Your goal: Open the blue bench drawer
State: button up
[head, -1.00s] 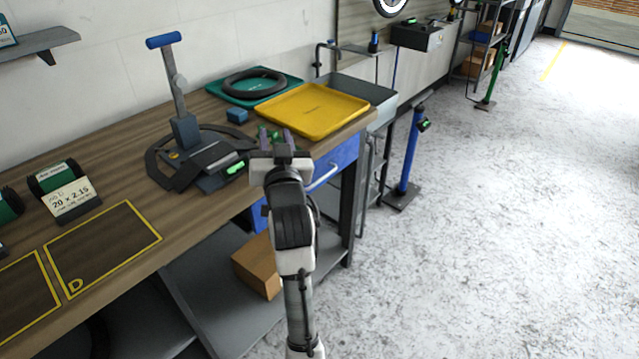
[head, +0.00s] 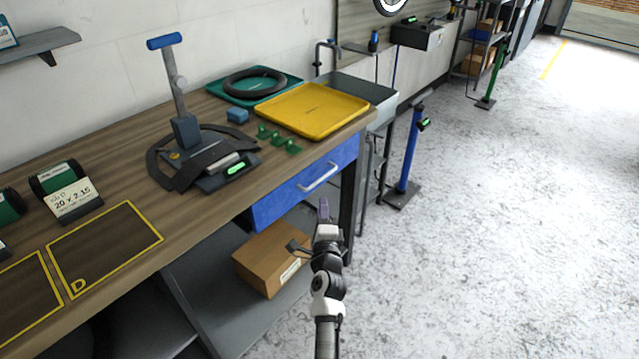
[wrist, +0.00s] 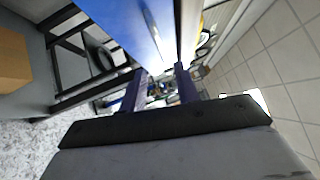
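The blue bench drawer (head: 283,202) sits under the right end of the wooden bench, its front looking flush with the bench frame. Its pale bar handle (head: 320,177) runs along the front. My gripper (head: 324,208) is in front of the drawer, just below the handle in the head view. In the wrist view the purple fingers of my gripper (wrist: 160,88) are apart with nothing between them. The blue drawer front (wrist: 112,22) fills the top of that view, with the handle (wrist: 153,28) ahead of the fingers and apart from them.
On the bench (head: 120,137) are a yellow tray (head: 312,110), small green parts (head: 278,138) and a black stand with a blue-topped lever (head: 180,95). A cardboard box (head: 268,258) lies on the lower shelf. A blue post (head: 411,155) stands to the right, with open floor beyond.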

jog(key=w+r, duration=0.1)
jog(key=w, duration=0.8)
jog(key=shift+w+a+r, duration=0.15)
jog(key=shift+w+a, duration=0.15)
jog(key=shift+w, duration=0.05)
jog(key=shift+c, duration=0.4)
grip_shut()
